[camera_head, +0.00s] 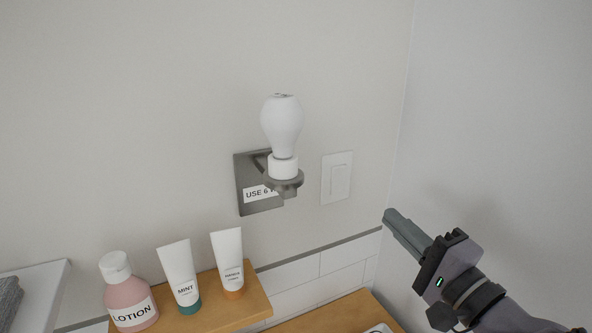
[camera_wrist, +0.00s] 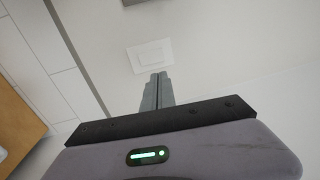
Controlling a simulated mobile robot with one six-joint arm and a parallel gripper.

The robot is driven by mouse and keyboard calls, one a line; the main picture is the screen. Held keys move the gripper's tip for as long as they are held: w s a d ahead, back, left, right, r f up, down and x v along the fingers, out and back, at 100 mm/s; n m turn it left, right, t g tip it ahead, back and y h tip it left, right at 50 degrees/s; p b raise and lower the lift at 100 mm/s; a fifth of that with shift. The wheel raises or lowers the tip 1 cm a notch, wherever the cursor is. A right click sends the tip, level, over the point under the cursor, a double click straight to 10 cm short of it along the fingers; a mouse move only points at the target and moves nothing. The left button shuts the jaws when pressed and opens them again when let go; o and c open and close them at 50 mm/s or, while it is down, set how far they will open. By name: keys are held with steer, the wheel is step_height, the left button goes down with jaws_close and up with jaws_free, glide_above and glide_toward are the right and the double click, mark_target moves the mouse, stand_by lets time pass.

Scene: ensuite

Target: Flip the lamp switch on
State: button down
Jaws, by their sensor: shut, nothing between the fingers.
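A white rocker switch (camera_head: 336,178) is on the wall, right of the lamp and near the corner. It also shows in the wrist view (camera_wrist: 150,54), just beyond my fingertips. The lamp is a white bulb (camera_head: 281,126) upright in a white socket on a grey wall bracket (camera_head: 245,190), and it looks unlit. My gripper (camera_head: 390,215) is shut and empty, right of and below the switch in the head view. In the wrist view my closed fingers (camera_wrist: 158,78) point at the switch plate's lower edge. I cannot tell whether they touch it.
A wooden shelf (camera_head: 258,300) below the lamp holds a pink lotion bottle (camera_head: 131,297), a mint tube (camera_head: 179,273) and another white tube (camera_head: 228,258). A side wall (camera_head: 500,120) rises close on the right. The wall around the switch is clear apart from the bracket.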

steer(key=p, duration=0.2)
glide_toward(340, 171)
steer(key=x, duration=0.7)
steer(key=shift+d+f, duration=0.1)
